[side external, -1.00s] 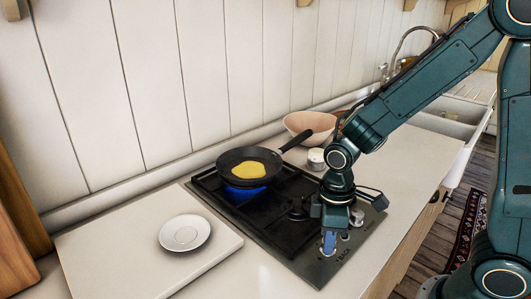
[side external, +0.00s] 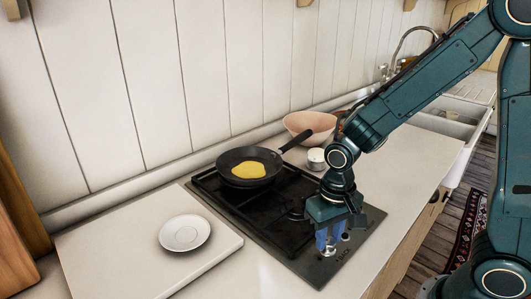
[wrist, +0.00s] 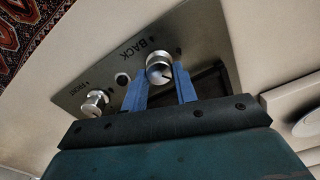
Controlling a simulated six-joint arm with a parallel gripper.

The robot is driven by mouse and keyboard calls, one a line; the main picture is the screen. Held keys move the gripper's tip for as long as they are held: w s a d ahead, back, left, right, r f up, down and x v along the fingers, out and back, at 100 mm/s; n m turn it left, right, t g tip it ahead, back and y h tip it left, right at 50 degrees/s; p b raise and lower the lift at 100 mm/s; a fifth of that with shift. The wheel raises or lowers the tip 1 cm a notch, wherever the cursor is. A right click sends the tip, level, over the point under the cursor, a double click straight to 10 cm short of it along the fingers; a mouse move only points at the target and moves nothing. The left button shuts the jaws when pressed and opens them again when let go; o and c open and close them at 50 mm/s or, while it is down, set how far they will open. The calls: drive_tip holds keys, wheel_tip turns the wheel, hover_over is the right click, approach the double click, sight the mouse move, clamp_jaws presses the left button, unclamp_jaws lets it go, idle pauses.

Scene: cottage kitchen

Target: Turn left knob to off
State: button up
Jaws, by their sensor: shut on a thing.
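The left knob (wrist: 159,66) is a round silver dial beside the "BACK" label in the wrist view. My gripper (side external: 328,243) points down at the hob's control strip, its blue fingers (wrist: 162,78) on either side of this knob and shut on it. In the side view the fingers mostly hide the knob. A second silver knob (wrist: 95,102) stands apart in the wrist view, untouched. The black gas hob (side external: 222,205) is set in the counter. No flame shows under the frying pan (side external: 228,162), which holds a yellow egg-like food (side external: 249,170).
A white saucer (side external: 184,233) lies on a pale board (side external: 120,262) left of the hob. A pink bowl (side external: 309,123) and a small white pot (side external: 316,157) stand behind it. The counter right of the hob (side external: 415,170) is clear.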

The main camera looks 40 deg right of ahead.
sight(330, 239)
drive_tip(key=m, duration=0.3)
drive_tip(key=shift+r+m, duration=0.1)
drive_tip(key=shift+m, duration=2.1)
drive_tip(key=o, duration=1)
drive_tip(key=shift+c, duration=0.2)
wheel_tip(330, 239, up, 14)
drive_tip(key=shift+s+d, duration=0.15)
